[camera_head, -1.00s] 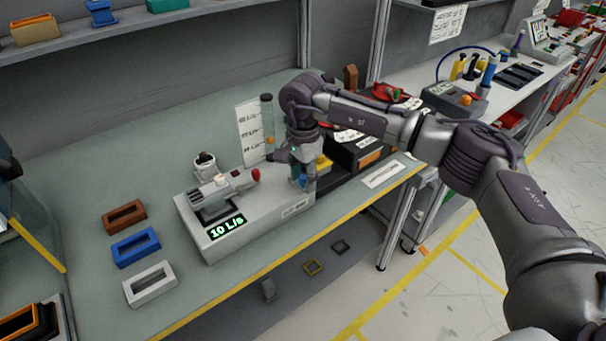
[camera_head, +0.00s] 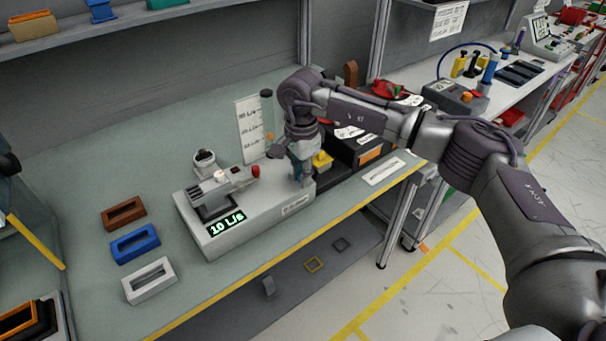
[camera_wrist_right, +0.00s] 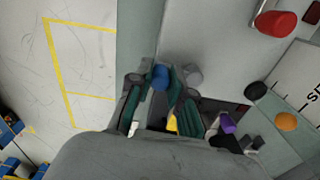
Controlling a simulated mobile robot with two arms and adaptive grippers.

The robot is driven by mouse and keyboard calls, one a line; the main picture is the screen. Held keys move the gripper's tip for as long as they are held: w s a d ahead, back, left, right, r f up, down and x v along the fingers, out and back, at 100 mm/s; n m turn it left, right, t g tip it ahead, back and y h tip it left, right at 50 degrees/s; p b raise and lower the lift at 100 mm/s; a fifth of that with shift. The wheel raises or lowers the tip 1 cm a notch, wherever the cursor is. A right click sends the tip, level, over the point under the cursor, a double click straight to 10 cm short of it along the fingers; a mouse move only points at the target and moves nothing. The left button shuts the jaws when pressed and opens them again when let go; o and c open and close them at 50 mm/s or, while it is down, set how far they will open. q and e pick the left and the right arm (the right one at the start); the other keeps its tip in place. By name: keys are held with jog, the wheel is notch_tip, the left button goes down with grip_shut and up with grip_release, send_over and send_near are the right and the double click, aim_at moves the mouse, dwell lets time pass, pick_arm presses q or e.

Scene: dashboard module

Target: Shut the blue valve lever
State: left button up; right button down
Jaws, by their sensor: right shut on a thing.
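The grey valve module (camera_head: 262,220) sits on the bench, with a lit green display (camera_head: 224,222) reading 10 L/s. The blue valve lever's end (camera_wrist_right: 160,77) shows between the fingers of my right gripper (camera_wrist_right: 157,84) in the right wrist view. My right gripper (camera_head: 301,178) is shut on it, pointing down at the module's right end. In the head view the gripper hides the blue lever. A red knob (camera_head: 255,170) stands to the gripper's left on the module; it also shows in the wrist view (camera_wrist_right: 277,23). My left gripper is out of view.
A scale card (camera_head: 249,131) and a clear tube (camera_head: 267,110) stand behind the module. A black box (camera_head: 358,148) and a yellow part (camera_head: 322,160) are close on the right. Brown, blue and white frames (camera_head: 150,281) lie to the left. The bench front has a yellow edge.

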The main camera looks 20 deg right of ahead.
jog(key=shift+a+f+m+b, duration=0.1)
jog(key=shift+a+m+b, duration=0.35)
jog(key=shift+m+b, duration=0.55)
jog(key=m, duration=0.1)
jog(key=a+m+b, duration=0.1)
jog(key=m, duration=0.2)
jog(key=a+m+b, duration=0.1)
jog(key=shift+w+m, duration=0.1)
jog(key=shift+m, duration=0.3)
jog(key=m, duration=0.1)
jog(key=m+b, duration=0.1)
jog(key=shift+w+a+m, duration=0.3)
jog(key=shift+a, duration=0.1)
jog(key=m, duration=0.2)
jog(key=shift+w+a+m+b, duration=0.3)
jog(key=shift+a+m+b, duration=0.05)
jog(key=shift+m, duration=0.05)
jog(key=shift+w+a+r+m+b, duration=0.15)
jog(key=shift+w+m, duration=0.2)
jog(key=shift+m, duration=0.6)
jog(key=shift+w+a+r+m+b, duration=0.15)
jog(key=shift+w+m, duration=0.15)
jog(key=shift+m, duration=0.65)
jog(key=c, duration=1.1)
grip_release()
jog(key=shift+f, duration=0.15)
jog(key=shift+o, duration=0.2)
